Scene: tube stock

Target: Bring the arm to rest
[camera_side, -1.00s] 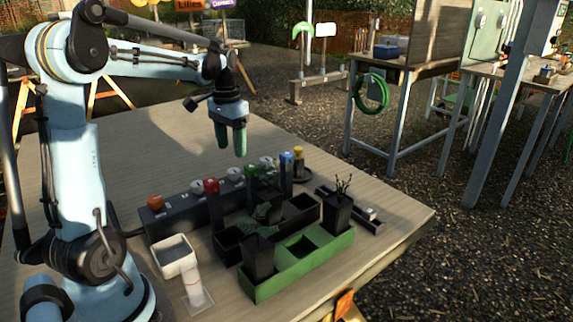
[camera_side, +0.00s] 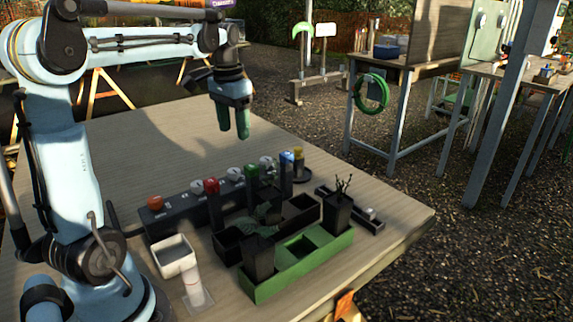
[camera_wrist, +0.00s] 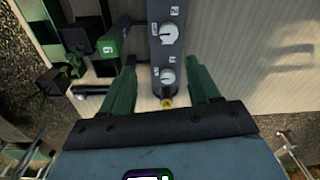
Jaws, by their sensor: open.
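My gripper (camera_side: 233,133) hangs in the air above the table, fingers pointing down, higher than the tube rack. In the side view its green fingers are a little apart with nothing between them. In the wrist view the two green fingers (camera_wrist: 164,88) are spread wide and empty. Between and beyond them, the black rack strip (camera_wrist: 168,48) with white dials shows below. My gripper touches nothing on the table.
The table's back area is clear.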

